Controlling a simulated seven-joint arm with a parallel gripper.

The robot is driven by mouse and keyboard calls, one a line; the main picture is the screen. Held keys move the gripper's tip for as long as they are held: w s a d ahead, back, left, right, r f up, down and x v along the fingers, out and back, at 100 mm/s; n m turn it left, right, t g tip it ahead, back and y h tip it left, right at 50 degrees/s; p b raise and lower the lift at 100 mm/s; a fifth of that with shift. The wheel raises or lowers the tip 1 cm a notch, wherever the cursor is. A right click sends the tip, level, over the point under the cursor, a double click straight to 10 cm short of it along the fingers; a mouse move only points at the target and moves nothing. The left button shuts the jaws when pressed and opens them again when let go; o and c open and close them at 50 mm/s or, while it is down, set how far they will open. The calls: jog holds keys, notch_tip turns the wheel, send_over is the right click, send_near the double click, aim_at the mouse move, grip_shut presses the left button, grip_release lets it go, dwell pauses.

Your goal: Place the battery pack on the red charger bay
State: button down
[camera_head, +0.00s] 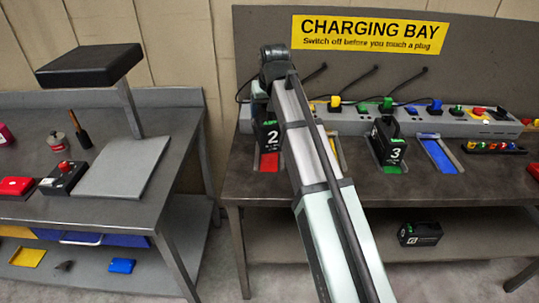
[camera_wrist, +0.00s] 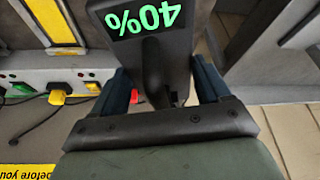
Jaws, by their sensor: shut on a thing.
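A black battery pack marked 2 (camera_head: 268,136) is at the left end of the charging bench, upright over the red charger bay (camera_head: 268,163). The front of the red pad shows below it; I cannot tell whether the pack touches the bay. My gripper (camera_head: 262,95) is above the pack, partly hidden by my own arm. In the wrist view my gripper (camera_wrist: 160,72) is shut on the pack's handle, and the pack (camera_wrist: 170,45) shows a green 40% display. The red bay is hidden there by the pack.
Right of it are a yellow bay (camera_wrist: 68,25), a green bay holding battery pack 3 (camera_head: 388,145), and an empty blue bay (camera_head: 437,155). A power strip (camera_head: 455,122) with plugs runs behind. Another pack (camera_head: 420,234) lies on the lower shelf. A separate bench (camera_head: 120,210) stands left.

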aim_at(266, 126)
jog(key=shift+w+a+r, duration=0.15)
jog(key=shift+a, duration=0.05)
jog(key=shift+w+d+r+m+h, duration=0.1)
jog(key=shift+w+d+m+h, duration=0.25)
jog(key=shift+m, duration=0.55)
jog(key=shift+d+m+h, duration=0.2)
jog(key=shift+m+h, duration=0.05)
jog(key=shift+m, duration=0.45)
jog(key=shift+f, duration=5.2)
grip_release()
jog(key=shift+s, duration=0.1)
jog(key=v, duration=1.2)
